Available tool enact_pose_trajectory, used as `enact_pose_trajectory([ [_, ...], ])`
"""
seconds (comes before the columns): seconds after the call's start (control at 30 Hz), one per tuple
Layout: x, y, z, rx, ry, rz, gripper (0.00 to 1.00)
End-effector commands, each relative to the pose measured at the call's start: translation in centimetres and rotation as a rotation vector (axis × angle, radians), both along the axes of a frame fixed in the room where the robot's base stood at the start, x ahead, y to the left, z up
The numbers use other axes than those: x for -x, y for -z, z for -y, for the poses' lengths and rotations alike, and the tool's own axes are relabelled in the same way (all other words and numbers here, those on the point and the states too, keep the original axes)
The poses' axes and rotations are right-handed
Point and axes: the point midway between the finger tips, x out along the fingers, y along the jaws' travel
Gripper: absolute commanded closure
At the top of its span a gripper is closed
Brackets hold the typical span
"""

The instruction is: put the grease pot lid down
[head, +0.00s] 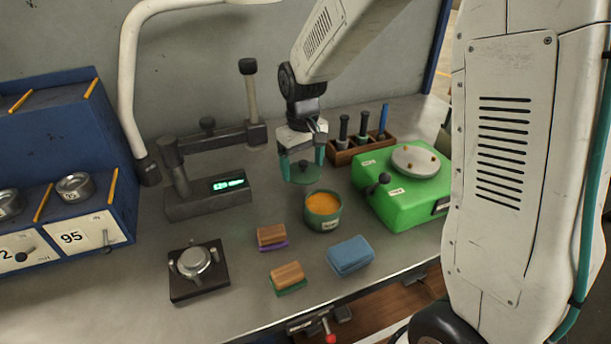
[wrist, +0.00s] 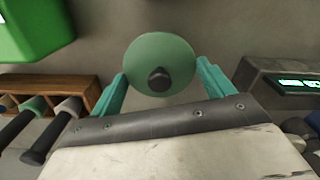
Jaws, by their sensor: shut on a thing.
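The grease pot lid (head: 302,173) is a round green disc with a dark knob. My gripper (head: 303,160) is shut on it and holds it above the bench, behind and a little left of the pot. In the wrist view the lid (wrist: 160,62) lies between the two teal fingers of my gripper (wrist: 160,80), its knob facing the camera. The grease pot (head: 322,212) is a green tin, standing uncovered on the bench with orange grease showing inside.
A green machine (head: 400,190) with a round plate stands right of the pot. A wooden rack (head: 345,156) of tools is behind it. A device with a lit display (head: 208,200) is at left. Sponges (head: 350,256) and brushes (head: 287,277) lie in front. Bare bench lies left of the pot.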

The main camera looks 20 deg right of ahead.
Motion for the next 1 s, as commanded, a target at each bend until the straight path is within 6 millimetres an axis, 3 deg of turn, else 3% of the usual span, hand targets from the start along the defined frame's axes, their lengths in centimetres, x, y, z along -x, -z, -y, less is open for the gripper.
enact_pose_trajectory([
  [0.37, 0.1, 4.0, 0.2, 0.001, 0.002, -0.002, 0.42],
  [0.73, 0.0, 4.5, 0.2, 0.0, 0.002, 0.0, 0.42],
  [0.77, 0.0, 4.6, 0.2, 0.0, 0.002, 0.0, 0.17],
  [0.83, 0.0, 4.5, 0.2, 0.0, 0.002, 0.0, 0.0],
  [1.0, 0.0, 4.5, 0.2, 0.0, 0.003, 0.0, 0.0],
])
